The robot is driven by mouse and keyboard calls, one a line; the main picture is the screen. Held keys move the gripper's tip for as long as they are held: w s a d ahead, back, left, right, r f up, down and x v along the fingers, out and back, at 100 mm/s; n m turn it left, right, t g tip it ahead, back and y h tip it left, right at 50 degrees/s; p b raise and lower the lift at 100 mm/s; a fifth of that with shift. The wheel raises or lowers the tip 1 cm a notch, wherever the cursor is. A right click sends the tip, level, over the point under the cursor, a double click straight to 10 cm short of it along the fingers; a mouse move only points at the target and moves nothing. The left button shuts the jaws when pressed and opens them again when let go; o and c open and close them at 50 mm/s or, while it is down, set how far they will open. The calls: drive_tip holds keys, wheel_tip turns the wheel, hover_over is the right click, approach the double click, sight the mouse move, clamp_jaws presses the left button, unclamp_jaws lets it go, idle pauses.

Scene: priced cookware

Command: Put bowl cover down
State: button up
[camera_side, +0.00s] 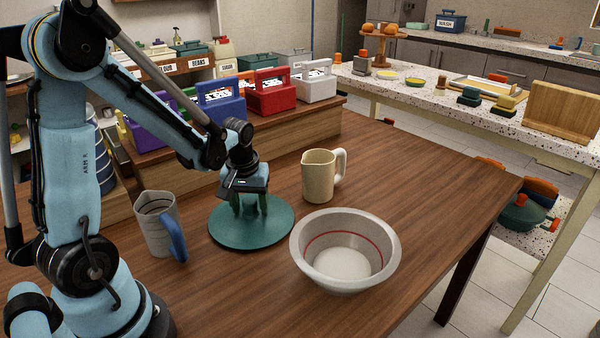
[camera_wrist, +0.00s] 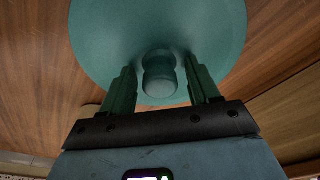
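The bowl cover is a flat round green lid (camera_side: 252,240) lying on the wooden table left of the bowl. It fills the top of the wrist view (camera_wrist: 205,28), with its rounded knob (camera_wrist: 159,82) near the middle. My gripper (camera_side: 250,207) points down over the lid. Its two green fingers (camera_wrist: 161,68) stand open on either side of the knob, with a small gap showing on each side. The grey bowl (camera_side: 345,262) has a red line inside and stands uncovered and empty at the front right.
A beige jug (camera_side: 318,176) stands behind the lid, and a grey jug with a blue handle (camera_side: 160,224) stands at its left. Coloured boxes (camera_side: 270,90) line the raised shelf at the back. The table (camera_side: 430,190) is clear right of the bowl.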

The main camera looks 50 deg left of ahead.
sight(249, 218)
drive_tip(key=shift+r, duration=0.1)
wheel_tip(249, 218, up, 11)
drive_tip(key=s+d, duration=0.1)
drive_tip(key=s+d+m+t+h, duration=0.1)
drive_tip(key=s+d+m+t, duration=0.2)
drive_tip(key=d+m+t, duration=0.3)
drive_tip(key=d+m, duration=0.3)
drive_tip(key=d, duration=0.3)
drive_tip(key=shift+d, duration=0.3)
